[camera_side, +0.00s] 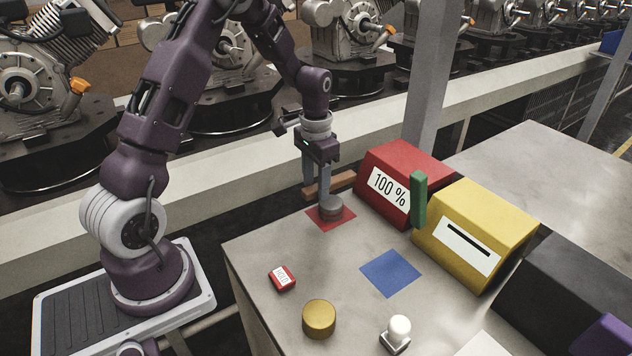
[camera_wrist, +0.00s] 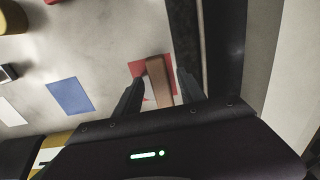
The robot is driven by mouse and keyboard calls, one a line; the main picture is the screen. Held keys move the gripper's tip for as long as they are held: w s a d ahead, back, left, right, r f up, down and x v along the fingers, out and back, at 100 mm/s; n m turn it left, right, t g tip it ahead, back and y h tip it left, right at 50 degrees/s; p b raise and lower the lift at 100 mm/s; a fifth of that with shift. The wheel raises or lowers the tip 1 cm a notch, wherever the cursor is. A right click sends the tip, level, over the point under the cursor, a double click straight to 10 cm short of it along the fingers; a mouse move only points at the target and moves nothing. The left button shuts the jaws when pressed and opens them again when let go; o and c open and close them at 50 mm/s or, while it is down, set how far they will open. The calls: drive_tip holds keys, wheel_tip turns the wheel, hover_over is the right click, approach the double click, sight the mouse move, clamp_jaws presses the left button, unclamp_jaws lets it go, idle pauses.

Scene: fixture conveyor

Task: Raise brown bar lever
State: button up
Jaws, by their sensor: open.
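In the wrist view the brown bar (camera_wrist: 159,82) lies between the two dark fingers of my gripper (camera_wrist: 160,86). In the side view my gripper (camera_side: 321,186) points down at the bar, its fingers partly covering it. The jaws are open, one finger on each side of the bar. I cannot tell whether either finger touches it.
A grey cylinder (camera_side: 330,209) stands on a red square (camera_side: 345,220) just below my gripper. A green lever (camera_side: 418,200) stands upright between the red and yellow (camera_side: 485,225) boxes. A blue square (camera_side: 390,273), gold cylinder (camera_side: 319,319) and small red block (camera_side: 282,279) are nearer the front.

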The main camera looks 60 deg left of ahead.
clamp_jaws()
idle(1.4)
